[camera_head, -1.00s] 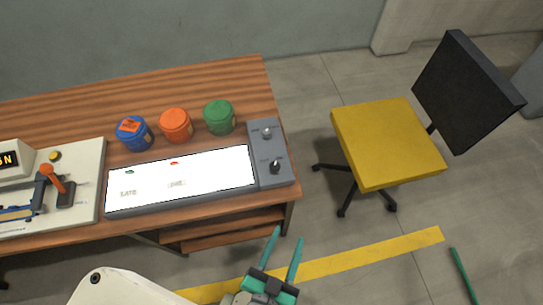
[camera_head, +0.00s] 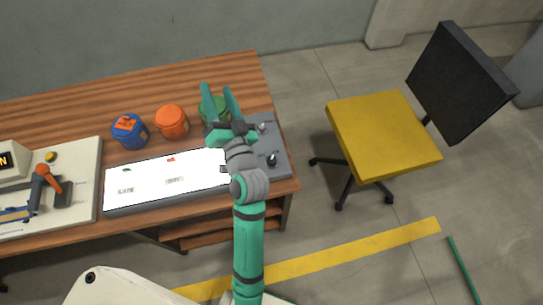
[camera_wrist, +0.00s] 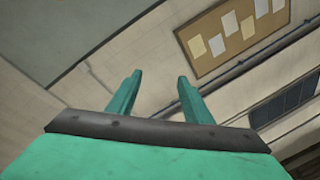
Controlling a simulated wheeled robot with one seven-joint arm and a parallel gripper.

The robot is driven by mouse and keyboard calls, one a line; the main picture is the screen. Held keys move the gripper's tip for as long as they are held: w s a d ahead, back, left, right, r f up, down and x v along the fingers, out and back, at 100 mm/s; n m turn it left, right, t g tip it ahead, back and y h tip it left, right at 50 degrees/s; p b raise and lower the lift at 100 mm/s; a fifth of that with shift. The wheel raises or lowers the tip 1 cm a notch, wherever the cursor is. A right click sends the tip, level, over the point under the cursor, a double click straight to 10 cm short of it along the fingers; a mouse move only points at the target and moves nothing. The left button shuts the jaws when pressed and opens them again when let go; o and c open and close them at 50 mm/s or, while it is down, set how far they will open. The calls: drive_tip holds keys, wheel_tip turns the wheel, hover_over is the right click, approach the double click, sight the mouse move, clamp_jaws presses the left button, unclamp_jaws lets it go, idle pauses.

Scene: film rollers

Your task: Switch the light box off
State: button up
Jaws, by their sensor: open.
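The light box (camera_head: 155,184) lies along the front of the wooden table, and its white panel is lit. The upper one (camera_head: 262,128) and the lower one (camera_head: 272,160) both show beside my arm. My gripper (camera_head: 219,88) is open and empty. In the head view it appears over the green jar, just left of the control panel. In the wrist view the open fingers (camera_wrist: 155,92) have nothing between them, and the light box is not seen there. My arm covers the panel's right part.
Blue (camera_head: 130,132), orange (camera_head: 172,121) and green (camera_head: 209,108) jars stand behind the light box; the green one is partly hidden by my gripper. A device with an orange-handled lever (camera_head: 41,171) is at left. A yellow chair (camera_head: 383,137) stands right of the table (camera_head: 60,115).

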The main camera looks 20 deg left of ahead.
drive_tip(key=s+a+r+n+g+y, duration=0.2)
drive_tip(key=a+r+n+g+y, duration=0.2)
drive_tip(key=a+r+n+g, duration=0.35)
drive_tip(key=n+g+h, duration=0.6)
drive_tip(key=g+h, duration=0.2)
drive_tip(key=h, duration=0.9)
hover_over(272, 159)
wheel_tip(272, 159, down, 18)
drive_tip(key=shift+t, duration=0.25)
wheel_tip(272, 159, down, 10)
drive_tip(key=shift+f, duration=0.2)
